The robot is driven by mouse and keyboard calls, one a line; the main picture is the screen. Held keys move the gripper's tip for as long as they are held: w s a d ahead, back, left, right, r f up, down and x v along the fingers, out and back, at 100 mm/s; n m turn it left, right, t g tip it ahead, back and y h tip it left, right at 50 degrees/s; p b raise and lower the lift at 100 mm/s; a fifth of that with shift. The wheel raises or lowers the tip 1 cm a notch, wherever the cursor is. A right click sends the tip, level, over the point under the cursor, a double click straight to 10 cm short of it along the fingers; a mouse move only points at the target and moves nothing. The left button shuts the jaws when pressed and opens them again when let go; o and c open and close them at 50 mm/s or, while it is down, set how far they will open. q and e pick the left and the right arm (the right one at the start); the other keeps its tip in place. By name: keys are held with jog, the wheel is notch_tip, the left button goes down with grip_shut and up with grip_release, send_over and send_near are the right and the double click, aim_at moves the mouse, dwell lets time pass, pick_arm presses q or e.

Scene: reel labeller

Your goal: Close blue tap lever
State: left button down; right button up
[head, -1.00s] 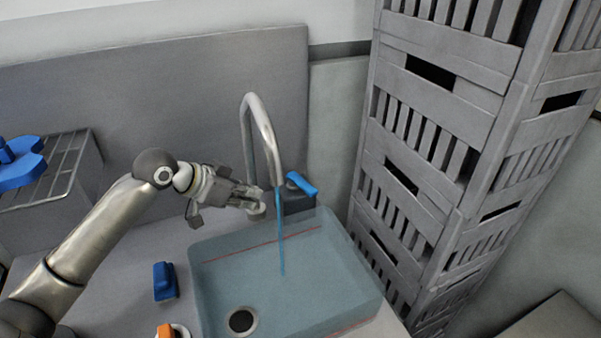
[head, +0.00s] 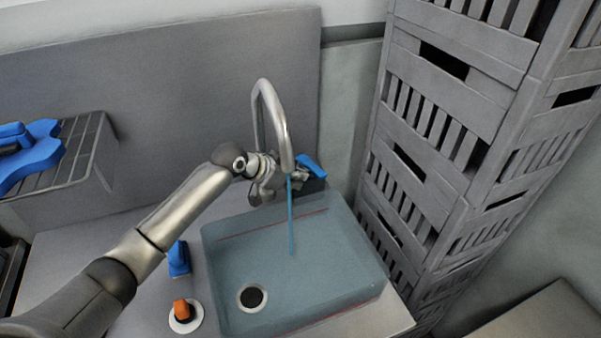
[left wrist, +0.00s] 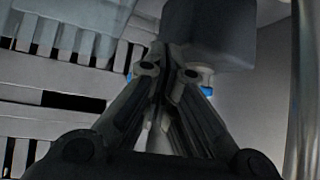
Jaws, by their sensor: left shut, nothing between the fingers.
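The blue tap lever (head: 312,165) sticks out to the right of the tap's grey base block (head: 316,186), pointing down and right. The curved metal spout (head: 272,115) stands in front, and a thin blue water stream (head: 291,220) falls from it into the sink (head: 225,285). My left gripper (head: 302,177) is shut and empty, reaching behind the spout close below the lever; contact cannot be told. In the left wrist view its closed fingers (left wrist: 165,62) end at a dark grey block (left wrist: 212,35), with small blue bits showing behind them. My right gripper is not in view.
Tall stacked grey crates (head: 440,150) stand right of the sink. A blue object (head: 178,259) and an orange-topped piece (head: 182,312) sit on the counter left of the sink. A wire rack (head: 80,160) holds blue items at the far left.

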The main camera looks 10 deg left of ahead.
aim_at(311, 166)
pick_arm(q)
jog(key=shift+w+d, duration=0.4)
jog(key=shift+w, duration=0.15)
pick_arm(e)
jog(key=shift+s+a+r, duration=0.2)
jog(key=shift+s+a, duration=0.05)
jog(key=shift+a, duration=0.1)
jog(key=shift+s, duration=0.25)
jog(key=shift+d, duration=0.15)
pick_arm(q)
jog(key=shift+w+d+p, duration=0.15)
jog(key=shift+d+p, duration=0.15)
jog(key=shift+d, duration=0.3)
jog(key=shift+w+d+p, duration=0.15)
jog(key=shift+d+p, duration=0.15)
jog(key=shift+d, duration=0.25)
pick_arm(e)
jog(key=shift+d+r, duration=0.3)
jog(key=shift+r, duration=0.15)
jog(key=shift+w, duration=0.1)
